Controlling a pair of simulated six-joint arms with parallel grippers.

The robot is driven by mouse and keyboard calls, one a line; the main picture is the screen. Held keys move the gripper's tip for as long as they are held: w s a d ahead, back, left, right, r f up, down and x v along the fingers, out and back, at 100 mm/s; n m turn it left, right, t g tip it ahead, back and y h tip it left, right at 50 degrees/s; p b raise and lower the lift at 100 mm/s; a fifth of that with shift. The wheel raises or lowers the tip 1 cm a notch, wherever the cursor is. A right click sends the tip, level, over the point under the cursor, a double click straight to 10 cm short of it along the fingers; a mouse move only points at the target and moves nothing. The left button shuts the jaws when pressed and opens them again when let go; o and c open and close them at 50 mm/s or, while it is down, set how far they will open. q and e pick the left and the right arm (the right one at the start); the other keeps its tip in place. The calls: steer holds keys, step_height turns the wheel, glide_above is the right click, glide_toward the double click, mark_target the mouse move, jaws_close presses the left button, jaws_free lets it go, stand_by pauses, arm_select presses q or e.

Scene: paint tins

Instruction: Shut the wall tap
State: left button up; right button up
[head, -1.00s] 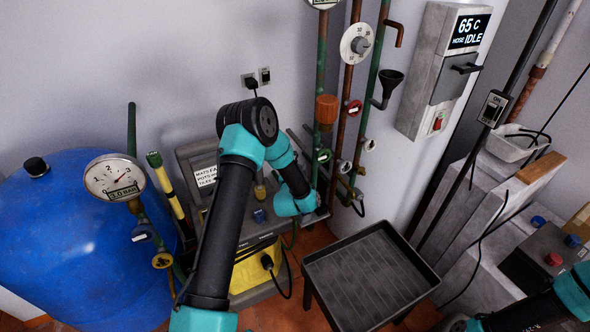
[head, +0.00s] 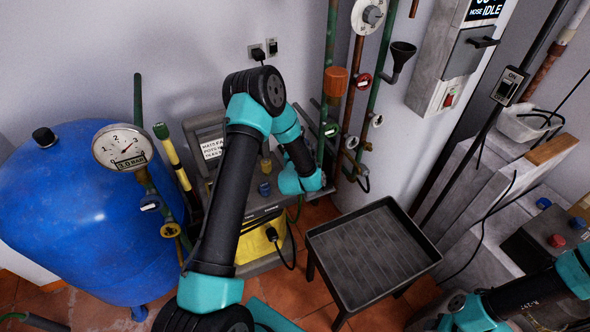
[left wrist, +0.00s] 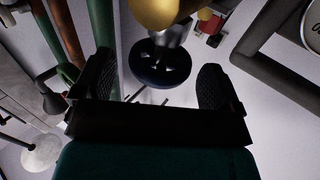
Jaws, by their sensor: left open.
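In the left wrist view a dark round handwheel (left wrist: 160,66) on a metal stem sits between the fingers of my open left gripper (left wrist: 158,75). I cannot tell whether the fingers touch it. In the head view my left fingertips are hidden behind my own teal wrist, low by the wall pipes. Several small valve wheels show on those pipes, including a red one (head: 363,80) and a white one (head: 376,120). I cannot tell for certain which is the wall tap. My right arm shows at the lower right; its gripper is out of sight.
A blue tank (head: 75,210) with a pressure gauge (head: 122,147) stands at the left. A dark tray table (head: 320,240) stands in the middle. A grey wall box (head: 432,75) hangs at the right. A yellow rounded thing (left wrist: 152,12) is close to the handwheel.

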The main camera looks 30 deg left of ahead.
arm_select(q)
steer(key=v, duration=1.5)
steer(key=s+d+f+m+g+h, duration=0.1)
steer(key=s+d+f+g+h, duration=0.3)
steer(key=d+f+g+h, duration=0.45)
steer(key=s+d+f+g+h, duration=0.1)
steer(key=s+d+f+g, duration=0.1)
steer(key=s, duration=0.4)
steer(key=s+d+f+m+g+h, duration=0.1)
steer(key=s+d+f+g, duration=0.1)
steer(key=s+g, duration=0.3)
steer(key=shift+s+d+f+m, duration=0.35)
steer(key=shift+s+f, duration=0.45)
steer(key=shift+s, duration=0.4)
